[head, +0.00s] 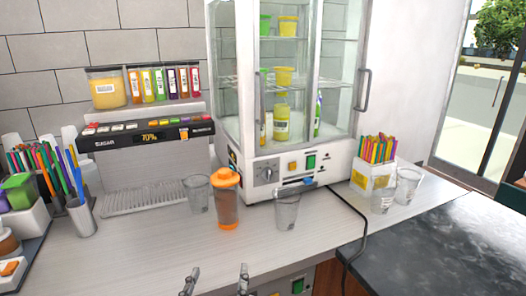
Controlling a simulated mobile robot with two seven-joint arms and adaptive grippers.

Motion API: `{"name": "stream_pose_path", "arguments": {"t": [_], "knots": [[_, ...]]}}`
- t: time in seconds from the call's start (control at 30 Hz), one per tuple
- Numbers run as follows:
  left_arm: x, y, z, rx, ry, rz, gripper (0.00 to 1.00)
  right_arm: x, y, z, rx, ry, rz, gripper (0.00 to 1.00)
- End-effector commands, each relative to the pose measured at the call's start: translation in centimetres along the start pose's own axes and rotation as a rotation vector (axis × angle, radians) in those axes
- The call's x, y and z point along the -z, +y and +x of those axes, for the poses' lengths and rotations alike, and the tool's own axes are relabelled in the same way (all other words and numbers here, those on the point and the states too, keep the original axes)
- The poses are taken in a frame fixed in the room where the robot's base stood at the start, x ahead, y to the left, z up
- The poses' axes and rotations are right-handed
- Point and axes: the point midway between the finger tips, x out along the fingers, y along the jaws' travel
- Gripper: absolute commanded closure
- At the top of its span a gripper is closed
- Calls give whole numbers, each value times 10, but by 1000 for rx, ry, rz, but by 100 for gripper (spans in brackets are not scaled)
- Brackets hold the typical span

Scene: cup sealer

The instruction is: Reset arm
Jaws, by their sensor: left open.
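My left gripper (216,281) shows at the bottom edge of the head view. Its two fingertips stand apart with nothing between them, in front of the counter. Only the fingertips show; the rest of the arm is below the picture. My right gripper is not in view. An orange-lidded cup with brown contents (227,202) stands upright on the counter (150,240), beyond my left gripper. A clear empty cup (287,209) stands to its right, and another clear cup (197,193) stands to its left.
A glass-doored cabinet (262,172) stands at the back. A sugar dispenser (150,165) is left of it. A straw box (373,174) and two clear cups (408,184) stand right. A black cable (357,240) crosses the counter. The dark countertop (450,250) at right is clear.

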Motion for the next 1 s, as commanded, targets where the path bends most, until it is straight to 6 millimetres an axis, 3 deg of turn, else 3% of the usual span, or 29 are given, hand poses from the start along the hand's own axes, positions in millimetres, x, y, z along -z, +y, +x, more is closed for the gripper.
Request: {"name": "stream_pose_path", "arguments": {"t": [0.23, 0.37, 0.53, 0.7, 0.9, 1.0], "knots": [[89, 16, -27, -68, 211, -614, 29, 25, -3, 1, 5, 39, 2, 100], [145, 26, -56, -181, 320, -1040, 29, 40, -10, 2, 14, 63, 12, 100], [224, 41, -119, -466, 395, -1723, 29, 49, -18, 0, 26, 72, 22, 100], [286, 56, -193, -835, 298, -2363, 29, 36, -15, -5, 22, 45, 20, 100], [323, 66, -255, -1156, 59, -2823, 29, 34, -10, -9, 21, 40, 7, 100], [326, 67, -261, -1184, 31, -2860, 29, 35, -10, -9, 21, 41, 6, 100]]}}
